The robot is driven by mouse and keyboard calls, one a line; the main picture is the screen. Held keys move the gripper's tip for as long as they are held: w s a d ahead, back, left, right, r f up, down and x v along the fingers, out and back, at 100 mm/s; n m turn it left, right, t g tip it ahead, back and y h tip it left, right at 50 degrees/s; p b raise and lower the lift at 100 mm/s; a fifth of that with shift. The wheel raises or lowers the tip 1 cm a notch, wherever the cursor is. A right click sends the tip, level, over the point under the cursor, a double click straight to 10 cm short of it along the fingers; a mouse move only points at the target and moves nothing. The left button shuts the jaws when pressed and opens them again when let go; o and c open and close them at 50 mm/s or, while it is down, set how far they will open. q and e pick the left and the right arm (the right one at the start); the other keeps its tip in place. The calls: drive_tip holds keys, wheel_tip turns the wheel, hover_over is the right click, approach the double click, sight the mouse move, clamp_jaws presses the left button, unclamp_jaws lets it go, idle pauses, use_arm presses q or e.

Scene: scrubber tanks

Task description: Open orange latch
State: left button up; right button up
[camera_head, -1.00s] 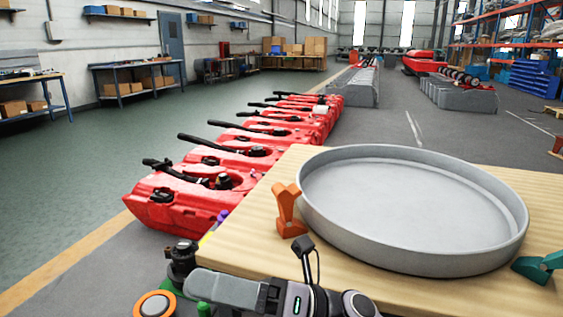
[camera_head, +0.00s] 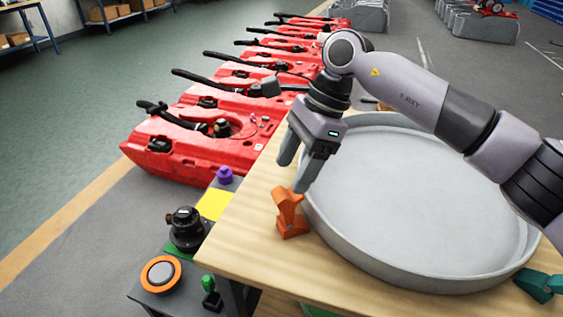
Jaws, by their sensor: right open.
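The orange latch (camera_head: 290,213) stands on the wooden table at the left rim of a round grey tray (camera_head: 420,200). Its upper part leans against the tray's rim. My right gripper (camera_head: 297,172) points down just above the latch, with its fingers apart and nothing between them. The fingertips are close to the latch's top; whether they touch it I cannot tell. My right arm crosses over the tray from the right. My left gripper is not in view.
A teal latch (camera_head: 538,284) sits at the tray's right front. The wooden table (camera_head: 240,245) has bare surface left of the tray. A control panel with an orange-ringed button (camera_head: 161,274) and a black knob (camera_head: 185,228) is at the lower left. Red tanks (camera_head: 200,140) line up behind.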

sight(281, 191)
drive_tip(key=shift+w+d, duration=0.1)
drive_tip(key=shift+w, duration=0.35)
drive_tip(key=shift+w+f, duration=0.1)
drive_tip(key=x, duration=0.6)
drive_tip(key=shift+s+a+f, duration=0.25)
drive_tip(key=shift+f, duration=0.1)
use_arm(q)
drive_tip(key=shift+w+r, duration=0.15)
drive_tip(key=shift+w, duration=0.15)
use_arm(e)
drive_tip(key=shift+c, duration=0.3)
